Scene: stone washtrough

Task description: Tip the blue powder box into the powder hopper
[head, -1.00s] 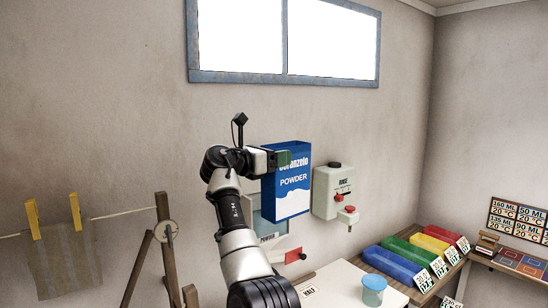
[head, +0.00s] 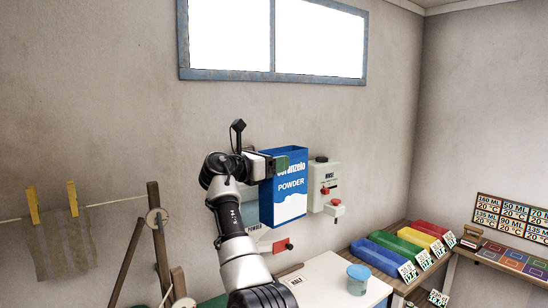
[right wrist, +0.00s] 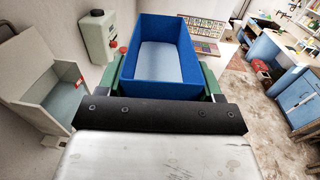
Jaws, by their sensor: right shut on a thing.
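The blue powder box (head: 284,200) is upright and open-topped, with a white wave and the word POWDER on its front. A pale surface shows inside the box (right wrist: 170,62) in the right wrist view. My right gripper (head: 283,163) is shut on the box near its top; its green fingers (right wrist: 160,90) hold the box at both sides in the wrist view. The powder hopper (head: 254,227) is on the wall, mostly hidden behind the box and arm in the head view. The wrist view shows the open hopper (right wrist: 35,62) left of the box. My left gripper is not in view.
Coloured bins (head: 378,258) are further right. A cloth hangs on a line (head: 105,209) at left.

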